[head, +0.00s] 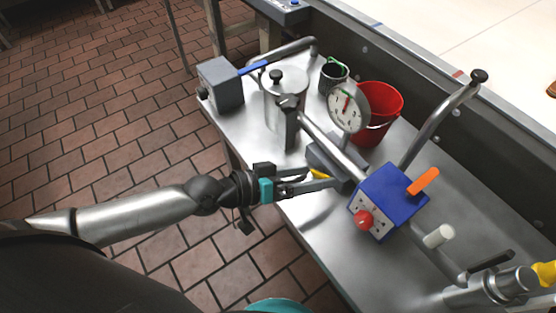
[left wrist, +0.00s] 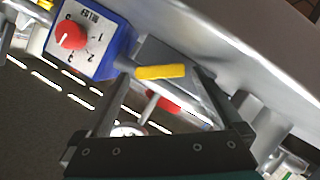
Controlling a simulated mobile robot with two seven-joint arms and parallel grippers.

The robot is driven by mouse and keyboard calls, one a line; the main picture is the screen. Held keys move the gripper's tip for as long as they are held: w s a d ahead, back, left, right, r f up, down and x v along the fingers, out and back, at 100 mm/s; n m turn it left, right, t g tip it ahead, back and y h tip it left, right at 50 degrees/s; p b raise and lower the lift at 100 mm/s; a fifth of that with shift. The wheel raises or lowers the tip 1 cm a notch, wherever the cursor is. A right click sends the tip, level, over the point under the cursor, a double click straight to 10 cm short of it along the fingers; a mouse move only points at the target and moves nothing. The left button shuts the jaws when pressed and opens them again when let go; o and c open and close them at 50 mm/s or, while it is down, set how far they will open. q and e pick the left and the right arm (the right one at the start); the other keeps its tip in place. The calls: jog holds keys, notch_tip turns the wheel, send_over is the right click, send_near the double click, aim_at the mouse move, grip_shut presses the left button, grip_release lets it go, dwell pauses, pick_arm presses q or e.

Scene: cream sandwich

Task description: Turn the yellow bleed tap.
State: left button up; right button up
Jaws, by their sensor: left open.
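The yellow tap handle (head: 319,173) is a short bar on the metal pipework, left of the blue box (head: 388,198) in the head view. It is partly hidden by my left gripper (head: 326,180). In the left wrist view the yellow handle (left wrist: 160,72) lies crosswise, near the fingertips of my left gripper (left wrist: 163,80). The fingers are spread wide, one toward each end of the bar. I cannot tell whether they touch it. The blue box has a red knob (head: 363,219) and a numbered dial face.
A round dial gauge (head: 347,106), a red bucket (head: 378,100), a dark cup (head: 334,76) and a grey box with a blue lever (head: 220,84) stand on the steel table (head: 330,240). An orange lever (head: 423,181) tops the blue box.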

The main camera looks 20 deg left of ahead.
pick_arm(q)
jog(key=shift+s+a+r, duration=0.15)
jog(key=shift+s+a, duration=0.25)
jog(key=shift+a, duration=0.1)
jog(key=v, duration=0.5)
jog(key=shift+b, duration=0.35)
jog(key=v, duration=0.9)
jog(key=shift+p, duration=0.3)
pick_arm(e)
jog(key=shift+s, duration=0.45)
